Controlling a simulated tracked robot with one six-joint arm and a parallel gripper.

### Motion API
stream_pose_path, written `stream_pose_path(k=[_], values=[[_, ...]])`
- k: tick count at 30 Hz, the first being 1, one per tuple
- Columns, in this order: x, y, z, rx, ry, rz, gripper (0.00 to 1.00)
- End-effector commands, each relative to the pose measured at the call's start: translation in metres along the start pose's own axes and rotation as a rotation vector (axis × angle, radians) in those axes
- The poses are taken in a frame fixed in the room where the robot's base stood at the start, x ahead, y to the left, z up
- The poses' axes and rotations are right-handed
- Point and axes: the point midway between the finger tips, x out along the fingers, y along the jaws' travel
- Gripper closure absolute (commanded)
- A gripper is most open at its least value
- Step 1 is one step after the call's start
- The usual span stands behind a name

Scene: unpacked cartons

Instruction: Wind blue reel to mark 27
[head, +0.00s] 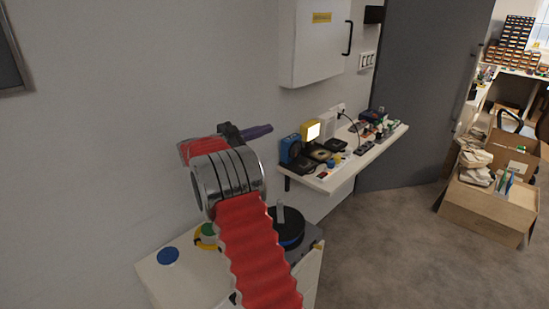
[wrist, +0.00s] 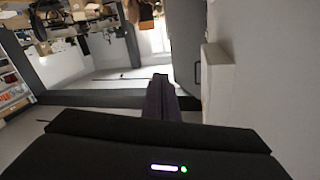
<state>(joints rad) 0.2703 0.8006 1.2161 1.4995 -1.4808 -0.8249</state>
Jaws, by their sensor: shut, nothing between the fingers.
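A round dark reel with a blue edge and an upright grey post (head: 289,238) sits on the low white cabinet top, partly hidden behind my red-sleeved arm. It looks like the blue reel, but its marks and any number 27 are too small to read. My gripper (head: 268,129) is raised in front of the wall, above and to the left of the reel, with its purple fingers pointing right. In the wrist view the fingers (wrist: 160,80) are together with nothing between them. The reel does not show in the wrist view.
A flat blue disc (head: 168,256) and a green and yellow item (head: 207,236) lie on the white cabinet top (head: 185,285). A wall shelf (head: 335,179) holds small devices. A white wall cabinet (head: 315,45) hangs above. Cardboard cartons (head: 485,212) stand on the floor at right.

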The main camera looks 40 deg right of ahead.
Motion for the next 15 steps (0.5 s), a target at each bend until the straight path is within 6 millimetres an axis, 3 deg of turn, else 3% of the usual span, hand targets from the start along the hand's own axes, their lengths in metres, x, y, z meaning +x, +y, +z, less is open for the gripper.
stream_pose_path(k=[6, 15], values=[[-0.029, -0.051, -0.051, 0.076, -0.059, -0.271, 1.0], [-0.095, -0.097, -0.107, 0.121, -0.167, -0.632, 1.0]])
